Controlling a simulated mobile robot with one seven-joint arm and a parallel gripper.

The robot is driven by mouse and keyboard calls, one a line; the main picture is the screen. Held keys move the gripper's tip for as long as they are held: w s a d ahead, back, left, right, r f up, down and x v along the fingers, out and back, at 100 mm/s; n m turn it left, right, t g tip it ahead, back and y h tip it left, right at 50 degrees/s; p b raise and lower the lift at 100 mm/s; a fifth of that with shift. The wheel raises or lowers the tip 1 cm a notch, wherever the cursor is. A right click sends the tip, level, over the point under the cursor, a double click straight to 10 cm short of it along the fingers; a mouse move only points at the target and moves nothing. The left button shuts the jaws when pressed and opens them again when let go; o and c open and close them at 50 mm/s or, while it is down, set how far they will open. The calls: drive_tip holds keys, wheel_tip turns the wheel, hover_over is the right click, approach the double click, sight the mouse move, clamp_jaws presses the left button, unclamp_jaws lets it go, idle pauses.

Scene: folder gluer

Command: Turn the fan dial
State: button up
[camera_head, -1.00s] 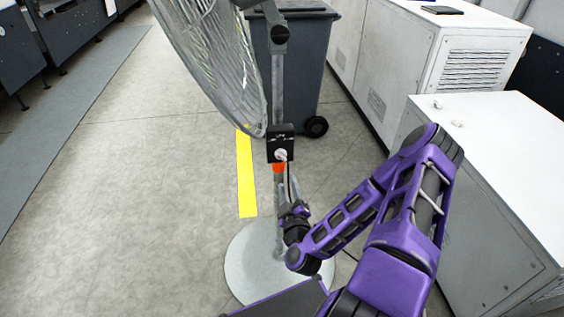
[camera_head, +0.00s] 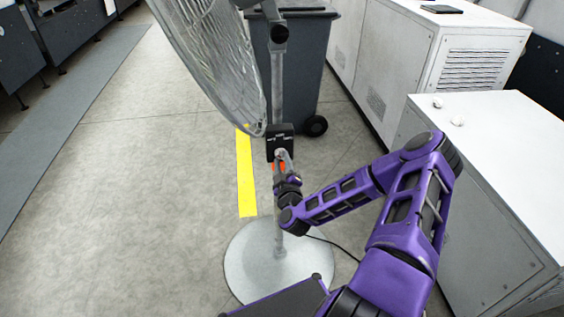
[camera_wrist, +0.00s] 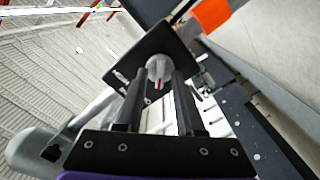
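The fan dial (camera_wrist: 158,69) is a light grey knob with a red mark, on a black control box (camera_wrist: 136,68) on the fan's pole. In the head view the box (camera_head: 280,140) shows below the fan cage, and my gripper hides most of the dial. My gripper (camera_head: 284,160) reaches up to the box from below. In the wrist view the two dark fingers of my gripper (camera_wrist: 161,84) are apart, with their tips close to the dial, one on each side. I cannot tell whether they touch it.
The fan's wire cage (camera_head: 215,65) overhangs the box at the left. Its round base (camera_head: 255,262) stands on the floor. A grey wheeled bin (camera_head: 305,70) is behind the pole. White cabinets (camera_head: 490,135) line the right. An orange collar (camera_wrist: 211,14) is near the box.

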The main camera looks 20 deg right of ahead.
clamp_jaws()
